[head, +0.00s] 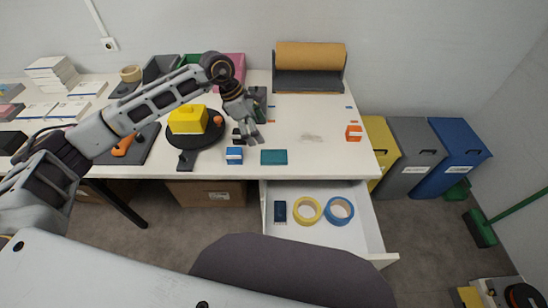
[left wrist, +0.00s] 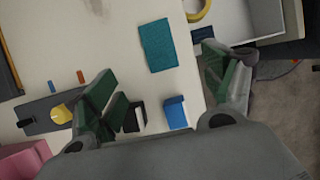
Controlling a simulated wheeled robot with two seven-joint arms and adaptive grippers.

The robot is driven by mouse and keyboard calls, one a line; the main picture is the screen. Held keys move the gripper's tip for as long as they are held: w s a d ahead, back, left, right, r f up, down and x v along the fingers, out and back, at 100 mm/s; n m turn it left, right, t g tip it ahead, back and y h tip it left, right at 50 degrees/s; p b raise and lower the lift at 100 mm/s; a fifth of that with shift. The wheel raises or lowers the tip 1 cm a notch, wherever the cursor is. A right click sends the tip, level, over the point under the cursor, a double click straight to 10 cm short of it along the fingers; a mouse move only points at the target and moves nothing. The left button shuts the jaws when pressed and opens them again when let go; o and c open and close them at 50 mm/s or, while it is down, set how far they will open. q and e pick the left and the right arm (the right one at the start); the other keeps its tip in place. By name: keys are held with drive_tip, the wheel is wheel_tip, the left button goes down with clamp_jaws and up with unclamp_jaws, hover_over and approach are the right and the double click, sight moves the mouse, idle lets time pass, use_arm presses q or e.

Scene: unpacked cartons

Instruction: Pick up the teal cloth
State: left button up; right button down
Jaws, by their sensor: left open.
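The teal cloth (head: 273,157) lies flat near the front edge of the white table, as a small rectangle. It also shows in the left wrist view (left wrist: 158,45), beyond the fingertips and unobstructed. My left gripper (head: 247,136) is over the table, just behind and left of the cloth in the head view. In the left wrist view its two fingers (left wrist: 158,80) are spread wide with nothing held between them. My right gripper is in neither view.
A blue box (head: 234,155) sits left of the cloth. A yellow object (head: 188,120) rests on a black round scale further left. An orange box (head: 353,132) is at right. Below, an open drawer (head: 362,234) holds tape rolls. The table right of the cloth is mostly clear.

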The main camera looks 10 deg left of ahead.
use_arm(q)
drive_tip(key=shift+d, duration=0.1)
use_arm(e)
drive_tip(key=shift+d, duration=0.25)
use_arm(q)
hover_over(274, 155)
drive_tip(key=s+a, duration=0.1)
drive_tip(key=a, duration=0.1)
drive_tip(key=f, duration=0.7)
drive_tip(key=shift+a+f, duration=0.15)
drive_tip(key=shift+a, duration=0.05)
drive_tip(key=shift+d+f, duration=0.15)
drive_tip(key=shift+f, duration=0.2)
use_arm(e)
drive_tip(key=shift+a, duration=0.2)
use_arm(q)
drive_tip(key=shift+p+x, duration=0.35)
drive_tip(key=shift+x, duration=2.1)
drive_tip(key=shift+w+f, duration=0.2)
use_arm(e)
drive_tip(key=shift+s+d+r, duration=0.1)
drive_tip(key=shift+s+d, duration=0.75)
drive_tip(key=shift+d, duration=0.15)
